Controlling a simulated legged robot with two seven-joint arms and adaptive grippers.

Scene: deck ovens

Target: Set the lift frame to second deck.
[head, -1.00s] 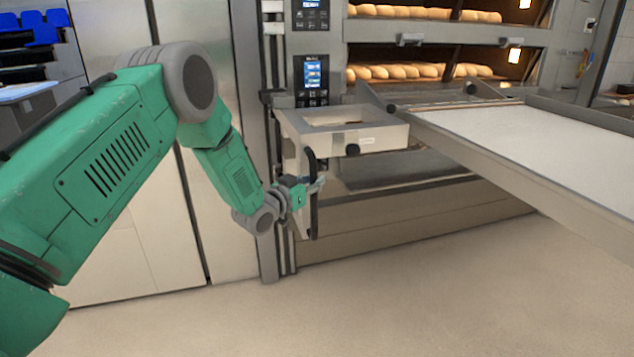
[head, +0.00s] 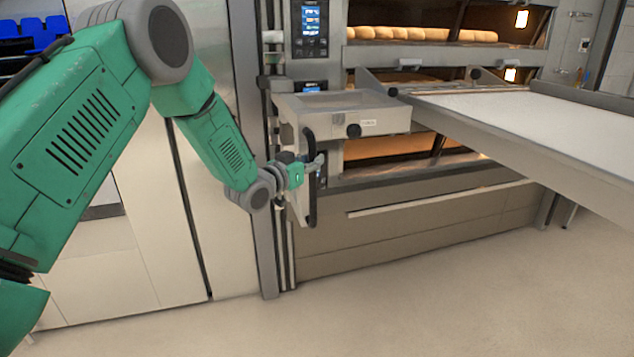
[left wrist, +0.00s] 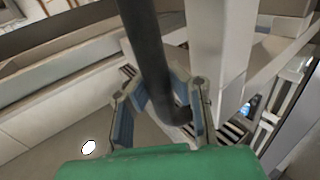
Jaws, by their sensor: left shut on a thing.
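The lift frame (head: 345,115) is a grey box-shaped carriage in front of the deck ovens, with a dark round knob and a black upright handle (head: 310,180) on its left side. It bears the long loader with a pale belt (head: 560,120). My left gripper (head: 317,164) is shut on the handle. In the left wrist view the fingers (left wrist: 158,100) close around the dark handle bar (left wrist: 147,50). The frame covers part of the lower control panel (head: 311,87). A glowing deck opening (head: 385,147) shows below it. My right gripper is not in view.
The upper control panel (head: 310,27) stands beside a deck with several loaves (head: 420,35). Vertical rails (head: 283,240) run down the oven's left side. A tall pale cabinet (head: 145,220) stands at the left. The floor (head: 400,300) in front is clear.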

